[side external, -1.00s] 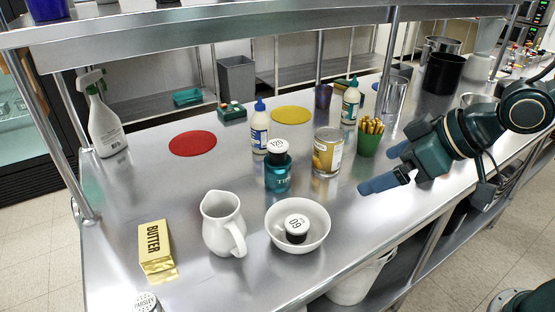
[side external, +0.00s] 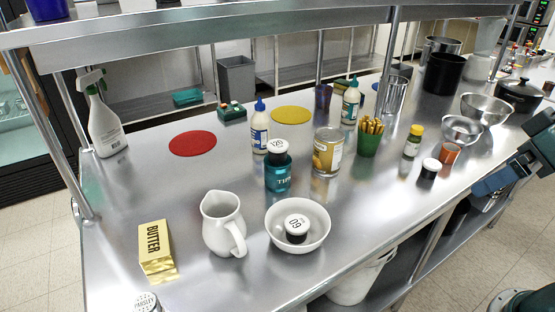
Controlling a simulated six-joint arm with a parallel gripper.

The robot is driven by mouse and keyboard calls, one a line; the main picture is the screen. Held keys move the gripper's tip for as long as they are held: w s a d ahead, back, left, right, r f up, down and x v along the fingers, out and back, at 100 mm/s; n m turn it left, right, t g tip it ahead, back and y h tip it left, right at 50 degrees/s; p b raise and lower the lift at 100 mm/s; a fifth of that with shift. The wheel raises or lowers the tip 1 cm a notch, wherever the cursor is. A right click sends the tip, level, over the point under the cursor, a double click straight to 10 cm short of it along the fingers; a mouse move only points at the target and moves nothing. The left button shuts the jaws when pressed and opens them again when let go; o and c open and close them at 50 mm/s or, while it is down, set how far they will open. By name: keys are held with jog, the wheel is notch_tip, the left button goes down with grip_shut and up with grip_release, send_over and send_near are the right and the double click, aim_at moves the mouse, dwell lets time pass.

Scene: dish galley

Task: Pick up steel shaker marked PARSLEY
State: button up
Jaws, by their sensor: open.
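The steel shaker marked PARSLEY (side external: 146,302) stands at the bottom left of the side external view, near the front edge of the steel table. Only its top part shows; the frame's bottom edge cuts off the rest. My gripper (side external: 474,190) is at the far right, open and empty, off the table's front edge. It is far from the shaker, across most of the table's length.
A gold butter pack (side external: 154,248), a white jug (side external: 222,222) and a white bowl (side external: 272,236) holding a lidded 60 jar (side external: 297,228) stand near the shaker. An overhead shelf (side external: 250,28) spans the back.

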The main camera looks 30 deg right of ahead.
jog(key=shift+c, duration=0.2)
jog(key=c, duration=0.8)
jog(key=shift+w, duration=0.1)
